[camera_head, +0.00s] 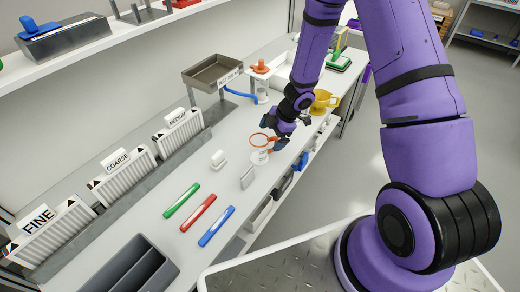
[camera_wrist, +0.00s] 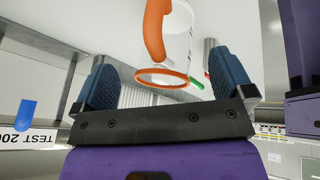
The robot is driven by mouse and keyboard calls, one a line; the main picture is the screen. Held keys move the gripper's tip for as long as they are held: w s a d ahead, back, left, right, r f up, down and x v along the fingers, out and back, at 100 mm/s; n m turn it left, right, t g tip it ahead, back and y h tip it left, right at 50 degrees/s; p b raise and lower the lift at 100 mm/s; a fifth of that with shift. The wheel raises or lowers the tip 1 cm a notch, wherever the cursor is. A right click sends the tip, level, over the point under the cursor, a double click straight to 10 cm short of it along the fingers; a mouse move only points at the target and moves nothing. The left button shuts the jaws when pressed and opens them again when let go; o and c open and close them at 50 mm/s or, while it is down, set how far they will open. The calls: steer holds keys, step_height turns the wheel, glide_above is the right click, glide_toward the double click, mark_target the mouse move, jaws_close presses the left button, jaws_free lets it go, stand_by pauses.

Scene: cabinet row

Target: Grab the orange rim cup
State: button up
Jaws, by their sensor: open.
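The orange rim cup (camera_head: 259,157) stands on the white counter, with a pale clear body and an orange ring rim at its top. My gripper (camera_head: 281,138) is at the cup's right side, close to its rim. In the wrist view, the cup (camera_wrist: 177,45) shows between the two blue finger pads of my open gripper (camera_wrist: 163,78), with its orange rim and orange handle in sight. I see gaps between the rim and both pads. The fingers are partly hidden in the head view.
Green (camera_head: 181,200), red (camera_head: 198,213) and blue (camera_head: 216,226) markers lie left of the cup. Small white blocks stand nearer. A yellow cup (camera_head: 323,101) and an orange-topped clear container (camera_head: 260,84) stand behind. A grey tray (camera_head: 212,73) is raised at back left.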

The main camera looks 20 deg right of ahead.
mark_target(271, 140)
steer(key=x, duration=0.5)
steer(key=shift+s+d+f, duration=0.15)
steer(key=shift+d, duration=0.25)
steer(key=c, duration=1)
